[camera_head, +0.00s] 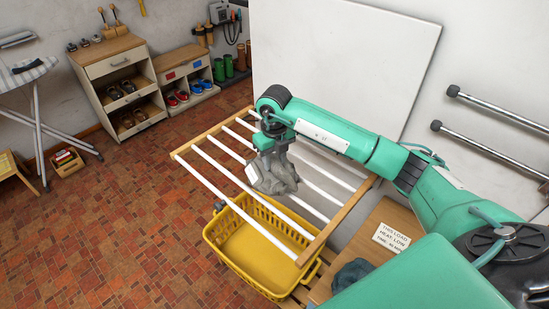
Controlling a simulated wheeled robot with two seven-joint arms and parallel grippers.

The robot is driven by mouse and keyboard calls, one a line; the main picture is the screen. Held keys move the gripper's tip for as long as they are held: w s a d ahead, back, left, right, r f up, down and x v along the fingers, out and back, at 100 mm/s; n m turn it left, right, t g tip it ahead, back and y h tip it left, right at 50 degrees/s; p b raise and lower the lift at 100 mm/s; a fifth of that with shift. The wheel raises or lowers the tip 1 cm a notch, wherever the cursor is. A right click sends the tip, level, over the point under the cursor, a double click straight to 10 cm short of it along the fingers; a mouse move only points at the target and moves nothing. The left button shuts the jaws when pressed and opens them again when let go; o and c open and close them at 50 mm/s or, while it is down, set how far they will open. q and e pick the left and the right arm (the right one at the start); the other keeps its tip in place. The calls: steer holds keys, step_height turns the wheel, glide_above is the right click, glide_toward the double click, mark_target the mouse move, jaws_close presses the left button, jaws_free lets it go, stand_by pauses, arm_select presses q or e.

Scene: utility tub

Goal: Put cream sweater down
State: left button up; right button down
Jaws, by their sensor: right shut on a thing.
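My right gripper (273,152) points down over the drying rack (205,184), a wooden frame with white bars. It is shut on a crumpled grey garment (274,178), which looks grey rather than cream here; I take it for the sweater. The garment hangs bunched below the fingers, in front of the rack's bars. I cannot tell whether it touches them. The fingertips are partly hidden by the cloth. My left gripper is not in view.
A yellow basket (215,236) stands below the rack. A wooden surface (373,226) at the lower right bears a printed card (391,238) and a dark blue-grey cloth (351,274). A white panel (340,60) stands behind. Open tiled floor (120,230) lies to the left.

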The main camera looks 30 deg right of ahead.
steer(key=c, duration=0.9)
jaws_free()
steer(key=shift+r, duration=0.4)
steer(key=shift+r+b, duration=1.8)
steer(key=shift+r, duration=3.95)
